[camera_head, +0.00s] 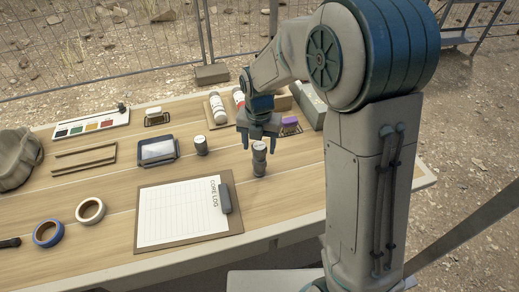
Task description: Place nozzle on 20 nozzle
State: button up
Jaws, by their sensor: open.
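A small dark grey metal cylinder (259,150), which looks like a nozzle, stands upright on top of a second similar piece (259,168) on the wooden table. The seam between them is too small to judge exactly. My gripper (259,144) is open, pointing down, with one finger to each side of the upper piece's top. Whether the fingers touch it I cannot tell. Another short grey cylinder with a light top (201,146) stands alone to the left. No "20" marking is legible on any of them.
The wooden table (100,185) holds a clipboard (165,243) in front, a blue-rimmed tray (158,152), tape rolls (90,210) at left and a paint strip (91,123) behind. White bottles (216,108) and a purple-topped item (290,124) stand close behind my gripper. Bare wood lies right of the clipboard.

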aim_at(261, 146)
notch_tip(261, 146, up, 9)
jog(key=s+d+r+m+t, duration=0.1)
jog(key=s+d+m, duration=0.6)
jog(key=m, duration=0.9)
jog(key=s+d+r+m+t, duration=0.1)
jog(key=s+d+m+t, duration=0.1)
jog(key=s+d+m, duration=0.5)
jog(key=shift+s+m, duration=2.6)
jog(key=shift+m, duration=2.5)
jog(key=shift+r, duration=0.1)
